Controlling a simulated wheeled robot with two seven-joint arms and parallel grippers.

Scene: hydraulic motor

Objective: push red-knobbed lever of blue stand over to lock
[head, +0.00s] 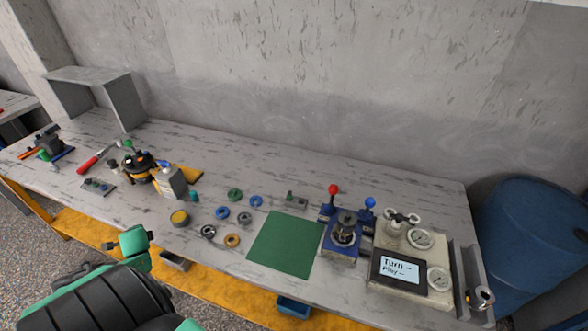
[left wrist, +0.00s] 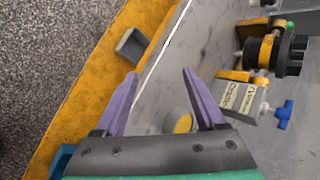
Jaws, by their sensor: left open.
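The blue stand (head: 327,247) sits on the grey bench, right of the green mat. Its red-knobbed lever (head: 333,190) stands about upright at the stand's back left. A blue-knobbed lever (head: 370,203) stands at its back right, and a dark, metallic round part (head: 345,228) sits on it. The left wrist view does not show the stand. My left gripper (left wrist: 158,78) shows there with two purple fingers apart and nothing between them. In the head view my left arm is at the lower left, far from the stand, and its fingers cannot be made out. My right gripper is not seen.
A green mat (head: 283,245) lies left of the stand, with several rings and small parts beyond it. A gauge box (head: 442,279) with a screen stands close on the right. A black and yellow motor assembly (head: 140,163) is at the left. A blue drum (head: 530,235) stands past the bench's right end.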

